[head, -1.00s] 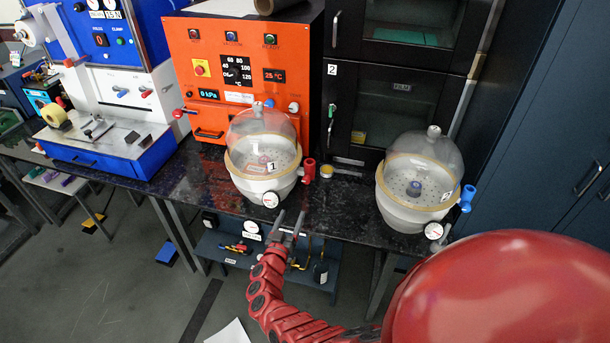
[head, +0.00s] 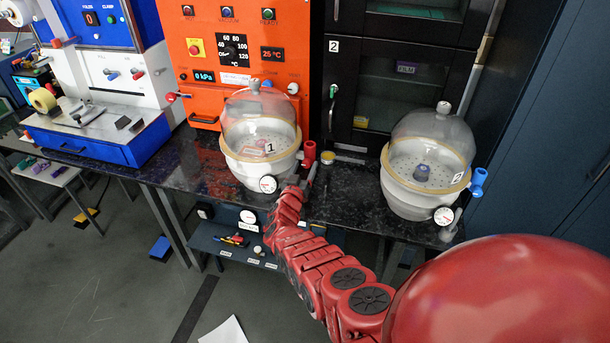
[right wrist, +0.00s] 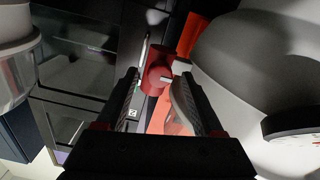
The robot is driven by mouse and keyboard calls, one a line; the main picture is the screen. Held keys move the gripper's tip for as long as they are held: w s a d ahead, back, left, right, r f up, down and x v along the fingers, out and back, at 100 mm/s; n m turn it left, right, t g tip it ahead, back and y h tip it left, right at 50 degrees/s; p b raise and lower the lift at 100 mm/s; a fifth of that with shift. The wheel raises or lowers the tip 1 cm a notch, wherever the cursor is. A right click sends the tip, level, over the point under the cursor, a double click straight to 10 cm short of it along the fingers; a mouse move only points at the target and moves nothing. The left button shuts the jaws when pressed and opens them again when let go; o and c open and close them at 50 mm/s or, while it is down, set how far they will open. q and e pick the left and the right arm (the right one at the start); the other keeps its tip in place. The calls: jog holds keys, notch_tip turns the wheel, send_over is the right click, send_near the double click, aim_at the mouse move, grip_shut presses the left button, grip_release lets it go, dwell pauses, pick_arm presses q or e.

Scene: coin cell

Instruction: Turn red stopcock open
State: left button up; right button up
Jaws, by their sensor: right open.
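The red stopcock (head: 308,156) sticks out on the right side of the white desiccator marked 1 (head: 238,172), which has a clear dome. My right gripper (head: 309,177) is just in front of the stopcock, partly hidden by my own red arm. In the right wrist view, the open fingers (right wrist: 160,78) point at the red stopcock (right wrist: 158,72), which appears between the fingertips. I cannot tell whether either finger touches it. A grey stem shows at the stopcock's right. My left gripper is not in view.
A pressure gauge (head: 268,184) sits on the front of desiccator 1, close to my arm. A second desiccator (head: 405,203) with a blue stopcock (head: 478,181) stands at the right. An orange control box (head: 185,50) and black cabinet (head: 345,90) stand behind.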

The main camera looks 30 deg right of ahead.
jog(key=shift+w+d, duration=0.2)
jog(key=shift+c, duration=0.2)
grip_shut()
